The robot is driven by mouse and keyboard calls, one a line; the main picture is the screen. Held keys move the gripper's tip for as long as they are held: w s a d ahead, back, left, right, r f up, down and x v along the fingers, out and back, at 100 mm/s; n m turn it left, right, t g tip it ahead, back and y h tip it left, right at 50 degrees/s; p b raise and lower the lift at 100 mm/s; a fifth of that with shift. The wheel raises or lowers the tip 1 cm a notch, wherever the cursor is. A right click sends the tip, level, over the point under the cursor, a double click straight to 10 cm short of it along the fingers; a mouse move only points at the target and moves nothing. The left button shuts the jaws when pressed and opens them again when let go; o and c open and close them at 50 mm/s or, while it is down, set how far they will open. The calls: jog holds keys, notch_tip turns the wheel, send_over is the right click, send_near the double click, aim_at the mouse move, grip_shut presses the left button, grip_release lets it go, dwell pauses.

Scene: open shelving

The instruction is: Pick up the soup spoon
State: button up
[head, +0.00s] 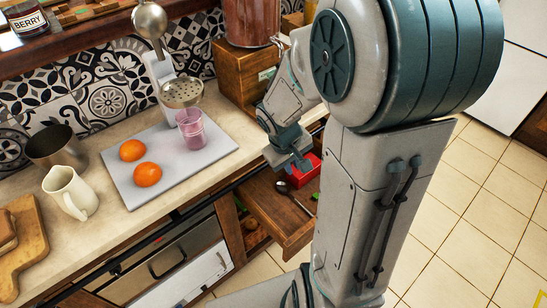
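A metal spoon (284,188) lies in the open wooden drawer (272,212), its bowl toward the upper left and its handle running to the lower right. My gripper (302,166) points down above the back of the drawer, just above and to the right of the spoon's bowl and apart from it in the picture. Its fingers are small and partly lost against the red box (312,172), so I cannot tell whether they are open. My arm hides the drawer's right side.
The worktop (112,220) above holds a grey board (188,172) with two oranges (147,174) and a pink glass (190,130). A wooden box (240,72) stands behind. Tiled floor is clear at right.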

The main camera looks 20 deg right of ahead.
jog(key=n, duration=0.1)
send_near(294, 198)
jog(key=b, duration=0.2)
jog(key=d+f+b, duration=0.1)
jog(key=b, duration=0.1)
jog(key=shift+s+f+n+y, duration=0.15)
jog(key=shift+f+n+y, duration=0.15)
jog(key=shift+y, duration=0.1)
jog(key=shift+w+b+x, duration=0.15)
jog(key=shift+b+x, duration=0.35)
jog(key=shift+x, duration=1.05)
jog(key=shift+w+b+x, duration=0.15)
jog(key=shift+b+x, duration=0.3)
jog(key=shift+x, duration=1.05)
grip_shut()
jog(key=shift+r, duration=0.2)
